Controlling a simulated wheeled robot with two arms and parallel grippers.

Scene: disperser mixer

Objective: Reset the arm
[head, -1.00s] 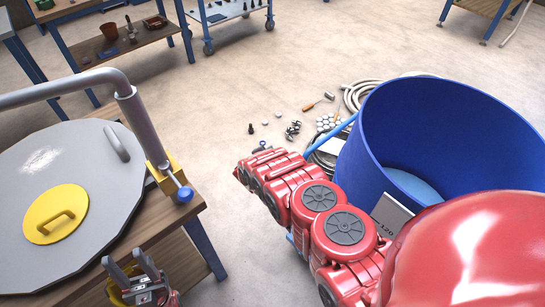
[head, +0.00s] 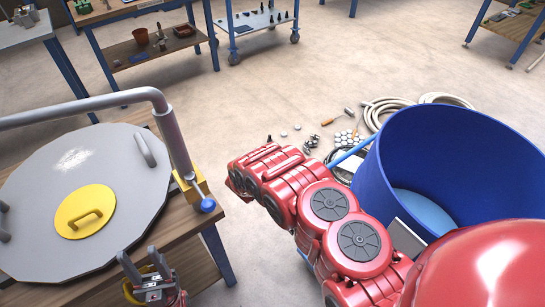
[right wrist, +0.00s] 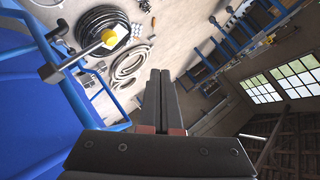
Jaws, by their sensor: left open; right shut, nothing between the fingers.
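My right arm reaches in from the lower right in the head view, past the near side of a blue tub (head: 385,175). Its gripper is hidden in that view by my arm. The right wrist view shows my right gripper (right wrist: 158,78) with its dark fingers shut together and nothing between them. The blue tub (right wrist: 40,120) fills the left of that view. My left gripper (head: 140,262) shows low in the head view, open and empty, in front of the table's near edge. A grey round lid (head: 130,210) with a yellow hatch (head: 84,211) lies on a wooden table (head: 180,225).
A grey bent pipe (head: 160,98) stands at the lid's right side. Coiled hoses (head: 385,108) and small parts lie on the floor behind the tub. Shelves and a blue cart (head: 262,20) stand at the back.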

